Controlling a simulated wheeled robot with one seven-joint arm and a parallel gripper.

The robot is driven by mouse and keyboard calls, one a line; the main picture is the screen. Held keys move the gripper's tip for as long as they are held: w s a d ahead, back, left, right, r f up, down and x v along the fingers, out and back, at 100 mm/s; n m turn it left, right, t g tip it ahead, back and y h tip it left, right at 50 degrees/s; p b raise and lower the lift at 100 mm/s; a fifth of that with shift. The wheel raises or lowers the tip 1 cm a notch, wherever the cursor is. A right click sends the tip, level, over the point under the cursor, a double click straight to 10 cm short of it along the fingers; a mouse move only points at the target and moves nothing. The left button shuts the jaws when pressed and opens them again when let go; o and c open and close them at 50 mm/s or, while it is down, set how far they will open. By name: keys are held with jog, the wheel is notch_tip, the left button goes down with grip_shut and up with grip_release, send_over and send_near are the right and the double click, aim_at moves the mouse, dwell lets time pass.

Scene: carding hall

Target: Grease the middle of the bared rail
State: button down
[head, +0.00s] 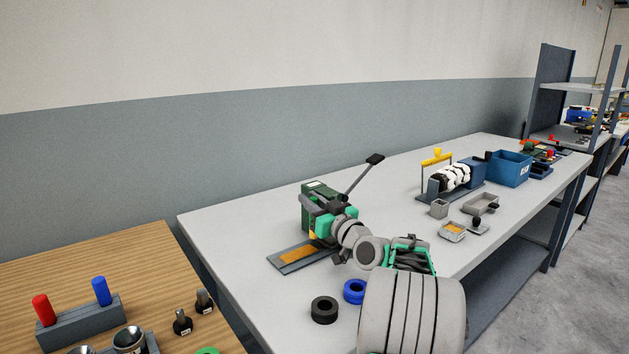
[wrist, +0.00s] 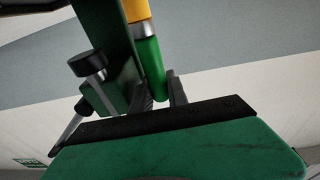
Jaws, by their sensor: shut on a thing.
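My gripper (head: 322,228) is beside a green machine (head: 317,190) with a long black-ended lever, on the grey bench. In the wrist view my gripper (wrist: 163,90) is shut on a green cylinder (wrist: 149,62) with a silver collar and a yellow end. A bit of yellow shows below the gripper in the head view. A dark plate with an orange-brown strip (head: 296,255), perhaps the bared rail, lies just left of my gripper. My arm hides its right end. I cannot tell whether the held tool touches the strip. Part of the machine, with a black knob (wrist: 88,62), is close to the fingers.
A black ring (head: 324,310) and a blue ring (head: 354,291) lie near the front edge. Small trays (head: 452,231), a roller unit (head: 454,178) and a blue bin (head: 509,168) stand farther right. A wooden table (head: 120,270) is at left.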

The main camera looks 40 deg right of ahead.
jog(key=shift+a+r, duration=0.1)
jog(key=shift+r, duration=0.45)
jog(key=shift+r+p, duration=1)
jog(key=shift+r, duration=1.45)
